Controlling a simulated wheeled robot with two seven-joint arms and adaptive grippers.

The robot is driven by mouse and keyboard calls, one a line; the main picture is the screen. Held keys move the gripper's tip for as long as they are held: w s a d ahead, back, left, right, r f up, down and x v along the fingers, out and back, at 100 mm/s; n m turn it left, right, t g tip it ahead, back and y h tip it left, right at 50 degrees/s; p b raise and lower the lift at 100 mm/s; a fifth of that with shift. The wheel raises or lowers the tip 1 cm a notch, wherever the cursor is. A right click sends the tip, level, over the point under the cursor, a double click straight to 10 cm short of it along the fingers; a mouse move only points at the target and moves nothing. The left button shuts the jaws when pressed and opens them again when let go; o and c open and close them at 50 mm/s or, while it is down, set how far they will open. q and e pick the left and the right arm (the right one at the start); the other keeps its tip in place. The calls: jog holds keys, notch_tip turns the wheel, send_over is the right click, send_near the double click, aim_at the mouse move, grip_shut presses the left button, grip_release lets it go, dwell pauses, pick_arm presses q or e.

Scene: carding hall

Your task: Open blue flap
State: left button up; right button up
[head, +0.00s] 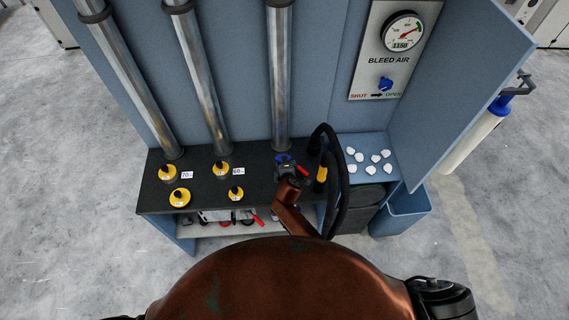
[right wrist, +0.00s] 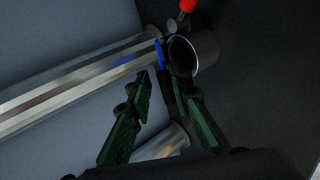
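The blue flap (head: 283,157) shows as a small blue piece at the foot of the rightmost metal pipe (head: 279,90) in the head view. In the right wrist view the flap (right wrist: 161,54) is a thin blue strip, seen nearly edge-on, beside the round open mouth of a metal pipe fitting (right wrist: 205,50). My right gripper (head: 288,172) is at the pipe's foot, close to the flap. In the right wrist view its green-padded fingers (right wrist: 166,80) are apart, with the flap just beyond and between the tips. Contact cannot be told. My left gripper is out of view.
A red handle (head: 302,171) and a black hose (head: 338,170) are close to the right of my gripper. Several yellow-and-black caps (head: 180,197) sit on the dark shelf (head: 258,160). White pieces (head: 373,157) lie right on a blue ledge, below the bleed air gauge (head: 402,32).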

jog(key=shift+o, duration=0.3)
jog(key=v, duration=1.2)
dwell(0.3)
